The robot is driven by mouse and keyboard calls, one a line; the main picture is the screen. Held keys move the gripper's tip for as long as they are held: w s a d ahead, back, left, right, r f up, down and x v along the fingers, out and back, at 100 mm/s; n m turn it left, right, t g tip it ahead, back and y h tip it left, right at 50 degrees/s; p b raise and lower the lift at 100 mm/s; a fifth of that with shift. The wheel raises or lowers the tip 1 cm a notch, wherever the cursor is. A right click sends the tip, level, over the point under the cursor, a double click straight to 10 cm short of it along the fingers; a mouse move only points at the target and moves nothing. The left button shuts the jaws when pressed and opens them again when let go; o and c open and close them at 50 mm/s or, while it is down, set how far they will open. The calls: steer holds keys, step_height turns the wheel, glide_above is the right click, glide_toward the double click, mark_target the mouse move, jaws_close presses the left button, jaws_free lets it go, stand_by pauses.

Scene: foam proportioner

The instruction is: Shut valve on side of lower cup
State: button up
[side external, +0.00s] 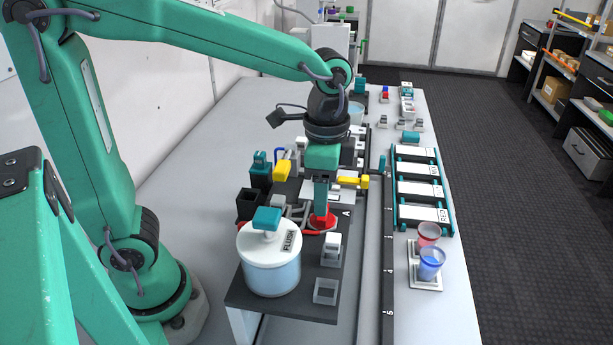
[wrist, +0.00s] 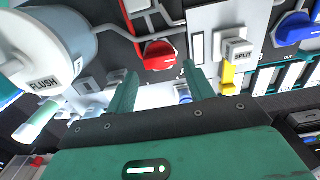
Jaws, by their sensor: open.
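My gripper (side external: 321,212) points down over the dark panel, with its fingers just above or beside a red valve knob (side external: 330,224). In the wrist view my gripper (wrist: 163,82) is open, with nothing visible held between its green fingers. The red knob (wrist: 158,55) lies just beyond them, between the fingertips; contact cannot be told. A white FLUSH vessel (side external: 270,262) with a teal-topped lid stands at the front left; it also shows in the wrist view (wrist: 48,50). A red cup (side external: 428,233) and a blue cup (side external: 431,264) stand at the right. I cannot make out a valve on either cup's side.
In the wrist view, a blue knob (wrist: 295,28) and a white SPLIT block (wrist: 238,50) sit to the right. A yellow part (side external: 350,182) and white blocks crowd the panel. A teal-framed rack (side external: 420,185) stands to the right, beyond a dark numbered rail (side external: 387,250).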

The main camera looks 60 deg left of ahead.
steer(key=shift+f, duration=1.95)
steer(key=c, duration=0.7)
